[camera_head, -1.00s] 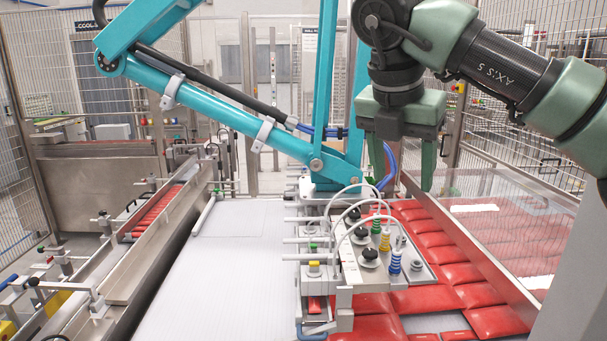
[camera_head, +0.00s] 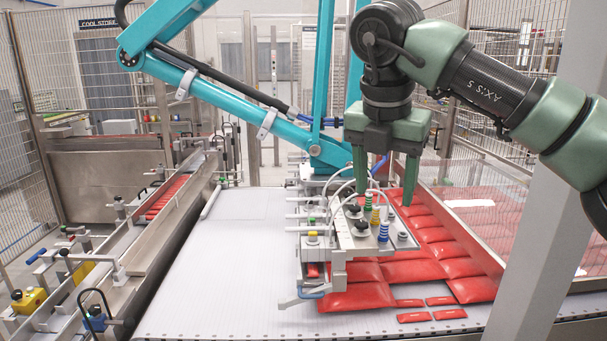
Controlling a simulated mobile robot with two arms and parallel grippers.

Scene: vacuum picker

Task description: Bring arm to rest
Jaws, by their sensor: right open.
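My right gripper (camera_head: 387,190) hangs from the green and black arm that comes in from the right. Its two green fingers point down and stand apart, with nothing between them. It is in front of the teal picker arm (camera_head: 235,98) and appears above the back of the vacuum head (camera_head: 375,238). Whether the fingers touch the head cannot be told. The vacuum head, with its suction cups, knobs and white hoses, is over red pouches (camera_head: 440,250). My left gripper is not in view.
A white conveyor (camera_head: 220,260) runs down the middle, bare on its left part. Metal rails (camera_head: 160,230) line its left side. A clear guard panel (camera_head: 500,215) and a grey post (camera_head: 545,190) stand at the right. Mesh fencing (camera_head: 75,120) encloses the cell.

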